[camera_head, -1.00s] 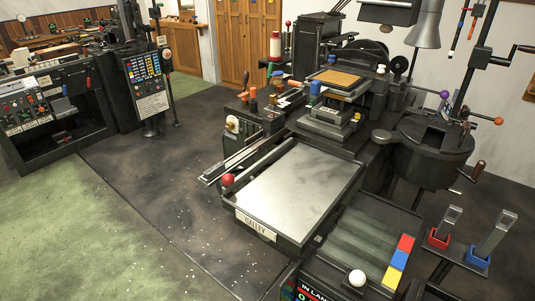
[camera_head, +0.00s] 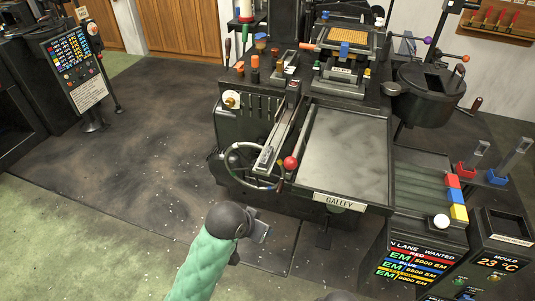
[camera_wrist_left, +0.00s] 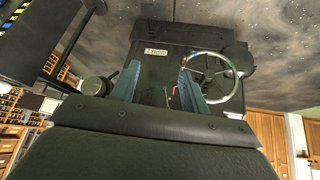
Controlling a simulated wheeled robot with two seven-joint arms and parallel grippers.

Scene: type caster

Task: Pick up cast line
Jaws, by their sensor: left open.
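I cannot clearly make out a cast line; a narrow pale strip (camera_head: 265,156) lies in the channel left of the galley, and I cannot tell if it is the line. The galley (camera_head: 347,155) is a bare, shiny metal tray with a front label. My left gripper (camera_head: 262,232) is low in front of the machine, left of and apart from the galley. In the left wrist view its two bluish fingers (camera_wrist_left: 158,88) are spread with nothing seen held between them. A dark machine housing with a label (camera_wrist_left: 156,50) is beyond them.
A red ball knob (camera_head: 290,162) stands at the galley's left edge, near a handwheel (camera_head: 250,168). The melting pot (camera_head: 428,92) is at right. A ribbed tray (camera_head: 420,180) with coloured blocks is right of the galley. The floor at left is clear.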

